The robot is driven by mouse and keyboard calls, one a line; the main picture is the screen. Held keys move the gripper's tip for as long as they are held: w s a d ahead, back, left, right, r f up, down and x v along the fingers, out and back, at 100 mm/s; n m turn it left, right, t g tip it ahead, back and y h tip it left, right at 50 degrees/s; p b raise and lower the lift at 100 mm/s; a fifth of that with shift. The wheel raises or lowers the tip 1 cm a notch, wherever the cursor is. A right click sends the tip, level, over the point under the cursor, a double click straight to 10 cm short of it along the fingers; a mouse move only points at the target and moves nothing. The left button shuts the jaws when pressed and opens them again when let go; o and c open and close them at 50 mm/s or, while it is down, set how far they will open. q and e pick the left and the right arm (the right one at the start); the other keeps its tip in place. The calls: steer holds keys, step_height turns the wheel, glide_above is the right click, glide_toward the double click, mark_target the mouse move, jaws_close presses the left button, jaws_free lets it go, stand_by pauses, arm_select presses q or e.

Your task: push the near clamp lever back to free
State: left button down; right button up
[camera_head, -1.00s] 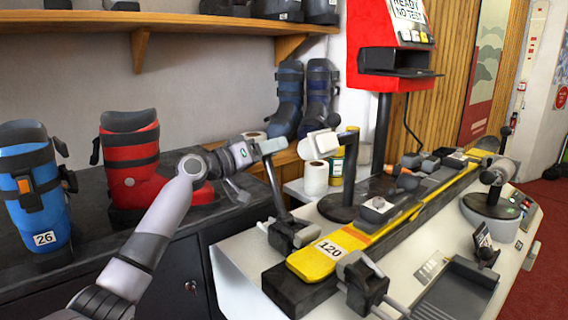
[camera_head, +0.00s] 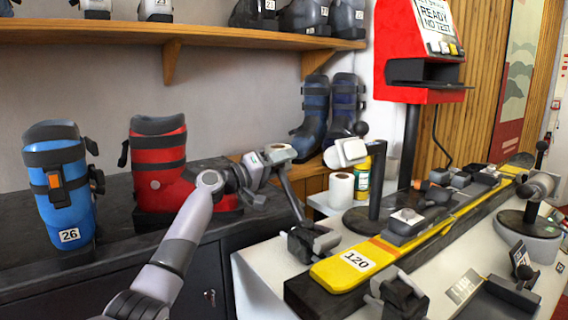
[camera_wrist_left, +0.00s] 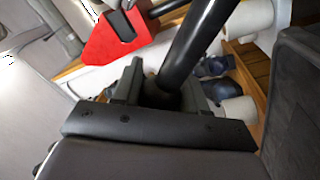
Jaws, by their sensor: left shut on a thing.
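A dark clamp lever (camera_head: 292,196) rises from a black clamp (camera_head: 311,243) at the near left end of the yellow ski (camera_head: 348,266) marked 120. The lever leans left toward its top. My left gripper (camera_head: 277,158) is at the lever's upper end. In the left wrist view the gripper (camera_wrist_left: 163,88) has its fingers on either side of the black lever (camera_wrist_left: 195,45) and is shut on it. The fingers partly hide the lever there. My right gripper is not in view.
A second clamp part (camera_head: 398,297) stands at the ski's near front side. A black post (camera_head: 377,185) stands behind the ski, beside a white paper roll (camera_head: 341,190). Red (camera_head: 160,170) and blue (camera_head: 60,185) boots stand left, behind my left arm.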

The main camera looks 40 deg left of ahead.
arm_select(q)
steer(key=shift+w+d+f+g, duration=0.1)
steer(key=shift+d+f+g, duration=0.15)
steer(key=shift+f, duration=0.35)
steer(key=shift+d+f+g, duration=0.15)
steer(key=shift+d+f, duration=0.2)
steer(key=shift+f, duration=0.25)
steer(key=c, duration=0.6)
jaws_free()
steer(key=shift+r, duration=0.3)
steer(key=shift+a+r, duration=0.1)
steer(key=shift+s, duration=0.2)
steer(key=shift+b+v, duration=0.35)
steer(key=shift+v, duration=3.15)
